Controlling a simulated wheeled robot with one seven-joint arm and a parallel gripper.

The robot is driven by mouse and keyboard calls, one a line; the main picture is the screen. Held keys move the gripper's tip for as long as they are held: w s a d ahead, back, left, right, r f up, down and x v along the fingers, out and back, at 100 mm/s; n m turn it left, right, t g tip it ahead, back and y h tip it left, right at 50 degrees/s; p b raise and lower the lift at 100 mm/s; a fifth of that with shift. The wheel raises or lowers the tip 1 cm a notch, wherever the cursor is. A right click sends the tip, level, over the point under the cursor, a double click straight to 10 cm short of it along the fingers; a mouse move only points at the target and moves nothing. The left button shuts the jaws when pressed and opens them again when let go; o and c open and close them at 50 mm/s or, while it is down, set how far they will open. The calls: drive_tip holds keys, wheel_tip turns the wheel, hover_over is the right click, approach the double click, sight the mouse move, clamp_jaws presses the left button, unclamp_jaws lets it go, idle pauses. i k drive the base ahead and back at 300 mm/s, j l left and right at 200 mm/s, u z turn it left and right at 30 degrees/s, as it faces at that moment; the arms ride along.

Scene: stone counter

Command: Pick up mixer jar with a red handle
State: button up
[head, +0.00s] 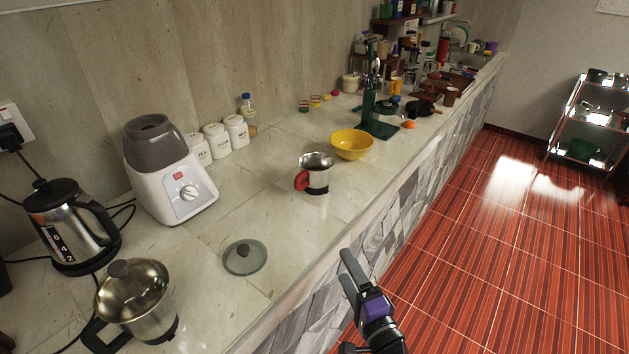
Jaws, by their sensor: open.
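The mixer jar with a red handle (318,176) stands upright on the stone counter, near the middle of the head view. It is a metal cup with a dark lower band, and its red handle (301,180) points left. My gripper (347,268) is open and empty. In the picture it is below and to the right of the jar, by the counter's front edge, and clearly apart from the jar.
A yellow bowl (352,144) stands just behind and right of the jar. A glass lid (245,257) lies at the front left. A mixer base (177,187), kettle (70,226) and lidded steel jar (139,296) stand on the left. White canisters (217,140) line the wall.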

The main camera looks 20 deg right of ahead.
sight(316, 167)
drive_tip(key=i+j, duration=0.15)
drive_tip(key=i, duration=0.85)
